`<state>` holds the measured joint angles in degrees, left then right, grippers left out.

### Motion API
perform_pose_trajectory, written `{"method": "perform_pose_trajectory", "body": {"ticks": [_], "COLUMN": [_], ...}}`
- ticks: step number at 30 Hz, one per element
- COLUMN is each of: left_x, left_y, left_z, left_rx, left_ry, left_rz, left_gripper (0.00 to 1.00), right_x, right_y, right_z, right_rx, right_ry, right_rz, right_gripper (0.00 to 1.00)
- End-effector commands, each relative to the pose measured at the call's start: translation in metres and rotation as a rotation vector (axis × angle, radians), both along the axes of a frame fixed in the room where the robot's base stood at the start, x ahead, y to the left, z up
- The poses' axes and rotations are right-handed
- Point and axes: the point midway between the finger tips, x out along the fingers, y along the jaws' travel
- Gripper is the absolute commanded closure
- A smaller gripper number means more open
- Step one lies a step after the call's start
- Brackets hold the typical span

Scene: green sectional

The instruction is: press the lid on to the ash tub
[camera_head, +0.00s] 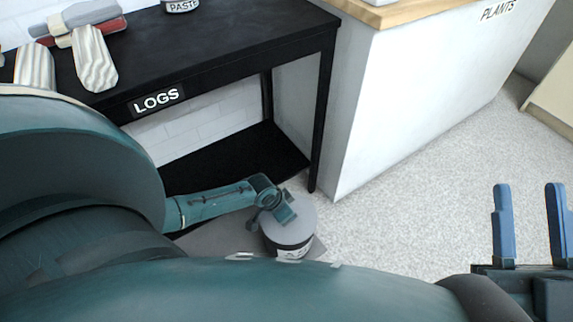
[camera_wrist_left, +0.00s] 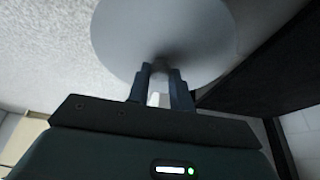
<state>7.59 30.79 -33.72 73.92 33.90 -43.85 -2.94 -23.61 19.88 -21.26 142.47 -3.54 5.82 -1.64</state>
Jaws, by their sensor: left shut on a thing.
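The ash tub (camera_head: 293,250) stands low near the black table's leg, a small round tub with a dark band and a pale label, partly hidden by my own body. The round grey lid (camera_head: 304,217) is over its top; it also shows as a large disc in the left wrist view (camera_wrist_left: 195,30). I cannot tell whether it is fully seated. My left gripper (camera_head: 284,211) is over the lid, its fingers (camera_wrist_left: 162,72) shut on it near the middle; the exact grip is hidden. My right gripper (camera_head: 530,215) has its blue fingers apart, empty, at the right edge.
The black table labelled LOGS (camera_head: 215,45) holds pale and red log-shaped pieces (camera_head: 92,55) and a paste jar (camera_head: 182,5). A white cabinet labelled PLANTS (camera_head: 420,95) stands right of it. The speckled floor (camera_head: 410,215) is clear between the tub and my right gripper.

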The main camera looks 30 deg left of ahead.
Motion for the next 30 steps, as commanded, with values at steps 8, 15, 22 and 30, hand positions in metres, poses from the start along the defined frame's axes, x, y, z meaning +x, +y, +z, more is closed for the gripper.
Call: {"method": "perform_pose_trajectory", "body": {"ticks": [8,15,22,30], "left_x": [0.0001,0.0000,-0.0001,0.0000], "left_y": [-0.0001,-0.0001,-0.0001,-0.0001], "left_z": [0.0002,0.0001,0.0000,0.0000], "left_rx": [0.000,0.000,0.000,0.000], "left_ry": [0.000,0.000,0.000,0.000], "left_rz": [0.000,0.000,0.000,0.000], "left_gripper": [0.66,0.53,0.41,0.31], "right_x": [0.0000,0.0000,0.0000,0.0001], "right_y": [0.0000,0.0000,0.0000,0.0000], "right_z": [-0.0001,-0.0002,-0.0002,-0.0002], "right_rx": [0.000,0.000,0.000,0.000], "right_ry": [0.000,0.001,0.001,0.001], "right_rz": [0.000,0.000,0.000,0.000], "right_gripper": [0.62,0.62,0.62,0.62]}}
